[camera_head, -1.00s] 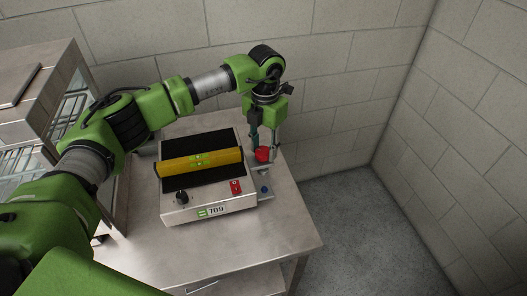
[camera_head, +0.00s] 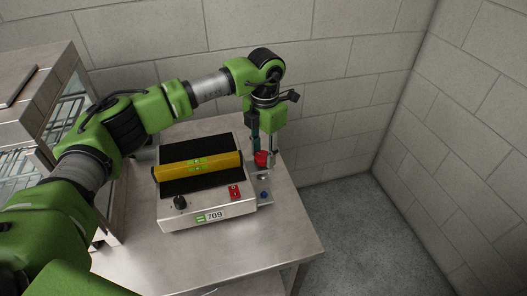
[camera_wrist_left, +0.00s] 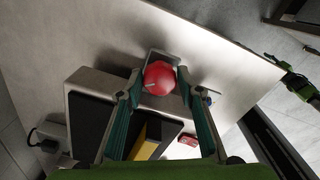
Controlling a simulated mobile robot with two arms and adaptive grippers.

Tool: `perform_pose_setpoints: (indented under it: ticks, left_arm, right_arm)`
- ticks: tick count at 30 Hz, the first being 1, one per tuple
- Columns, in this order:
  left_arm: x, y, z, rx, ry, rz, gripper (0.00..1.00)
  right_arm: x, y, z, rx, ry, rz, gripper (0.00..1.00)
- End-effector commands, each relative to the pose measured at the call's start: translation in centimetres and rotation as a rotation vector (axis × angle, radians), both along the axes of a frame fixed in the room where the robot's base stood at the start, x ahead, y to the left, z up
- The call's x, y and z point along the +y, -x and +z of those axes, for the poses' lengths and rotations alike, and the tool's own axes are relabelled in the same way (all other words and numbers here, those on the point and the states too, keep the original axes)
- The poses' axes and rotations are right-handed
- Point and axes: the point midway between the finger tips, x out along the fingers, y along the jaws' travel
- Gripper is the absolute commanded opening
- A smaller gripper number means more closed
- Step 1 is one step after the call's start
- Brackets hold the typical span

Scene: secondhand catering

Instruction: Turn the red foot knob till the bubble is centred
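The red foot knob (camera_head: 262,158) sits at the right side of a flat grey device (camera_head: 190,215) marked 709. My left gripper (camera_head: 266,150) points down over it, one finger on each side. In the left wrist view the red knob (camera_wrist_left: 159,78) lies between the fingertips (camera_wrist_left: 160,74), with narrow gaps that make contact hard to judge; the fingers look open. A yellow spirit level (camera_head: 215,165) lies across the device's black top. Its green vial (camera_head: 198,162) shows, but the bubble is too small to read. My right gripper is not in view.
The device stands on a steel table (camera_head: 245,245) with bare metal in front. It carries a black dial (camera_head: 180,202), a red switch (camera_head: 234,192) and a small blue knob (camera_head: 264,194). A steel rack unit (camera_head: 60,110) stands left; block walls close the back and right.

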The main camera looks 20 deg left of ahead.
Motion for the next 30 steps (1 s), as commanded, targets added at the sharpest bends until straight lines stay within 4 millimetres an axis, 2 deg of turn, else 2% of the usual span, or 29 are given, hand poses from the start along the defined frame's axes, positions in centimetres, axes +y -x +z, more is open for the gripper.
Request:
perform_pose_setpoints:
  ticks: [10, 14, 17, 24, 30]
  left_arm:
    - [0.0, 0.0, -0.1, 0.002, -0.001, 0.0, 0.5]
    - [0.0, 0.0, 0.5, 0.0, 0.0, 0.001, 0.5]
    - [-0.1, -0.1, 1.8, -0.004, 0.0, 0.001, 0.5]
    - [-0.2, -0.2, 6.9, -0.002, 0.0, 0.0, 0.5]
    - [-0.2, -0.2, 10.3, 0.001, -0.001, 0.0, 0.5]
  right_arm:
    - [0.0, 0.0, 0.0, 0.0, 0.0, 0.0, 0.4]
    - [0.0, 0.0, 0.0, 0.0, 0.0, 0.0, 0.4]
    - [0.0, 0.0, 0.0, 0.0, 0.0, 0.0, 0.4]
    - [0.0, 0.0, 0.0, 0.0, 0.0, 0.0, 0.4]
    - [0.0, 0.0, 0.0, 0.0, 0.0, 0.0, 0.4]
